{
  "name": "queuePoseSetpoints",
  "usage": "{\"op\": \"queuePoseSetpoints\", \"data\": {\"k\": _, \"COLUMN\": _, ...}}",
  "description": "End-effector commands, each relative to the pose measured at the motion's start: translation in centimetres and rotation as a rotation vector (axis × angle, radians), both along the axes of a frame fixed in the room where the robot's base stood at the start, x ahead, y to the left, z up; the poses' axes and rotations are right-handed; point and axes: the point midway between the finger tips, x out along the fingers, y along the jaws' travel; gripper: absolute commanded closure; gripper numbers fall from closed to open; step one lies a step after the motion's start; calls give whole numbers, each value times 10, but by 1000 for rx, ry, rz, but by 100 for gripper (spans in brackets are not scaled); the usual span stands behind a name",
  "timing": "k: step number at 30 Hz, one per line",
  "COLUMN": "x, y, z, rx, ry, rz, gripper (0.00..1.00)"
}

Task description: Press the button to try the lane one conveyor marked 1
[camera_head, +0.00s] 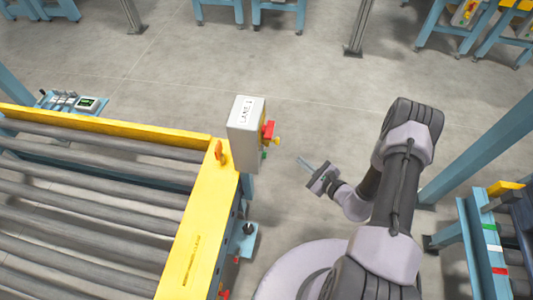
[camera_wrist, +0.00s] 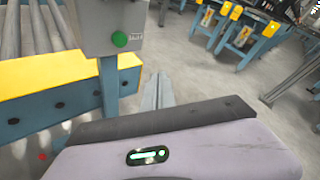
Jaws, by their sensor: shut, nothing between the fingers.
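A grey control box (camera_head: 246,125) labelled LANE 1 stands on a post at the corner of the yellow-framed roller conveyor (camera_head: 195,255). Its right side carries a red button (camera_head: 268,130), a small yellow part (camera_head: 277,141) and, lowest, a green button (camera_head: 264,155). The wrist view shows the underside of the box (camera_wrist: 105,25) and the green button (camera_wrist: 119,39) at the upper left. My gripper (camera_head: 302,162) is shut and empty, right of the box and apart from it. Its fingers (camera_wrist: 158,85) show closed together, below and right of the green button.
An orange part (camera_head: 220,151) sits on the conveyor frame beside the box. A blue bracket (camera_head: 242,240) sticks out below the conveyor's end. A blue post (camera_head: 480,145) and another blue conveyor (camera_head: 462,245) stand at right.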

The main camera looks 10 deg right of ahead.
Motion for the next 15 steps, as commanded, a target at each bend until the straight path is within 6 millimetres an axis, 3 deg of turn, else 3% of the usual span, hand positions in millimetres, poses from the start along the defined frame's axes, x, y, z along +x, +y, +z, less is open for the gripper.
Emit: {"op": "queuePoseSetpoints", "data": {"k": 15, "x": 20, "y": 64, "z": 0, "rx": 1, "ry": 0, "rz": 5, "gripper": 100}}
